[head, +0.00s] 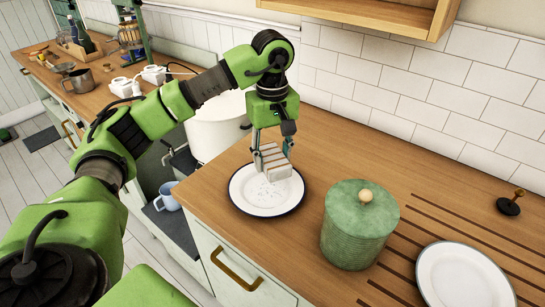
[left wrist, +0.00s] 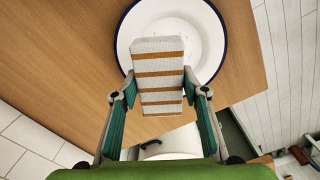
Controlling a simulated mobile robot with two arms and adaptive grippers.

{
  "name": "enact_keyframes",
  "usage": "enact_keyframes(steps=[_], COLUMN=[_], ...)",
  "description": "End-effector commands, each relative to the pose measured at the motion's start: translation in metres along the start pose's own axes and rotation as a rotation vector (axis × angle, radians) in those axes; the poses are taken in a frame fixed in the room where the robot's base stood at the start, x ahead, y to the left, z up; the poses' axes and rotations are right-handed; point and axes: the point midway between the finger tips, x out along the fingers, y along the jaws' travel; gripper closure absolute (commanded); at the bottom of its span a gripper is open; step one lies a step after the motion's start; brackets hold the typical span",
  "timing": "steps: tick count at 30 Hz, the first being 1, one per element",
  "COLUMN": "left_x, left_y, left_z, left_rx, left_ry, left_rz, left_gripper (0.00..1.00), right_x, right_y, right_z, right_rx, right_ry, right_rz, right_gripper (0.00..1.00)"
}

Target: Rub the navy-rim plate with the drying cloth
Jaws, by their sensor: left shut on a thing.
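The navy-rim plate (head: 246,193) lies flat near the counter's left edge, with small droplets or specks on its white face. It also shows in the left wrist view (left wrist: 207,38). My left gripper (head: 271,151) is over the plate, pointing down. It is shut on the drying cloth (head: 273,163), a folded pale block with tan stripes. In the left wrist view the cloth (left wrist: 158,98) sits between both fingers and overlaps part of the plate. I cannot tell whether its underside touches the plate. My right gripper is not in view.
A green ribbed canister (head: 358,232) stands right of the plate. Another white plate (head: 465,278) lies at the lower right by grooves in the counter. A large white pot (head: 214,125) stands behind my arm; a blue mug (head: 168,196) sits lower left. Counter behind the canister is clear.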

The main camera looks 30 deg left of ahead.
Motion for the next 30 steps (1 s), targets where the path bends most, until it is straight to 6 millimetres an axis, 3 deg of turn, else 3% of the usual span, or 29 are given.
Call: enact_keyframes(steps=[5,16,30], left_x=[-0.001,-0.031,-0.029], left_y=[0.000,0.001,0.000], left_z=[0.000,0.000,0.000], left_rx=[0.000,0.000,0.000], left_ry=[0.000,0.001,0.001], left_rz=[0.001,0.001,0.000], left_gripper=[0.79,0.79,0.79], right_x=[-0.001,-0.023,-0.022], right_y=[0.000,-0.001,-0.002], right_z=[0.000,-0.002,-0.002], right_rx=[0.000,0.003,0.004], right_ry=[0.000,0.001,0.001], right_rz=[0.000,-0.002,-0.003], right_gripper=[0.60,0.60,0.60])
